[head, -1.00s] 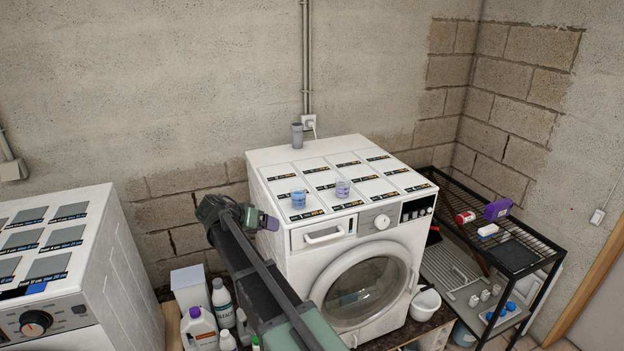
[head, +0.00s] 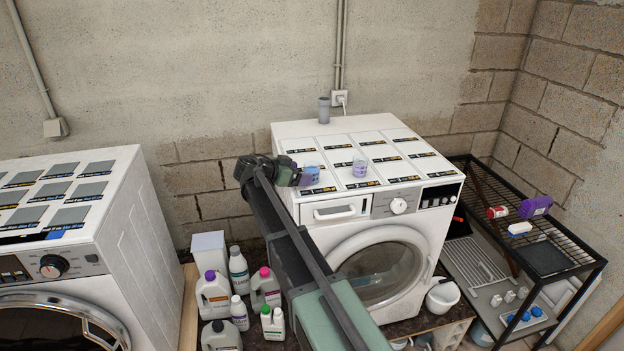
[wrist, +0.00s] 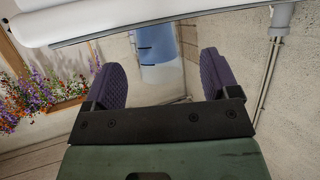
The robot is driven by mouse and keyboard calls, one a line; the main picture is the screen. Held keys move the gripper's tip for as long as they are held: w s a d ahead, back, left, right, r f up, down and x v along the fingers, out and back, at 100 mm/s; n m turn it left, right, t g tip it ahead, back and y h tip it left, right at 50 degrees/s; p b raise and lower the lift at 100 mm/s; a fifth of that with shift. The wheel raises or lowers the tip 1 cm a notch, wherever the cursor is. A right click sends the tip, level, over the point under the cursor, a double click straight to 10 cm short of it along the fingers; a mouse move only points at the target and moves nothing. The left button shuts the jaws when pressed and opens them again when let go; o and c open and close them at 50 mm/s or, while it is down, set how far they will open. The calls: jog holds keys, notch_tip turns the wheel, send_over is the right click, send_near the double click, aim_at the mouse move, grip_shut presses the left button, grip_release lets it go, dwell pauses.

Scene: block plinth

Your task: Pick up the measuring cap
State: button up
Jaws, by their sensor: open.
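Two small clear measuring caps stand on the white washing machine's top in the head view. One holds blue liquid (head: 314,171) at the front left, and one is purple-tinted (head: 360,166) to its right. I cannot tell which one the task means. My gripper (head: 299,176) is just left of the blue cap, near the machine's front left edge. In the wrist view, my gripper (wrist: 154,82) is open, with purple pads apart. The blue cap (wrist: 155,50) shows between and beyond the pads, with dark marks on its wall. Nothing is visibly held.
The washing machine (head: 420,236) carries labelled panels and a grey cylinder (head: 324,110) at its back. Several bottles (head: 240,272) stand on the lower left. A second machine (head: 120,215) is at the left. A black wire rack (head: 560,245) stands at the right.

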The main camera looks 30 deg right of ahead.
jog(key=shift+d, duration=0.2)
jog(key=b+x, duration=0.1)
jog(key=x, duration=0.1)
jog(key=b+x, duration=0.1)
jog(key=x, duration=0.2)
jog(key=shift+s+f, duration=0.1)
jog(key=shift+s, duration=0.15)
jog(key=shift+d, duration=0.1)
jog(key=shift+c, duration=0.4)
jog(key=c, duration=1)
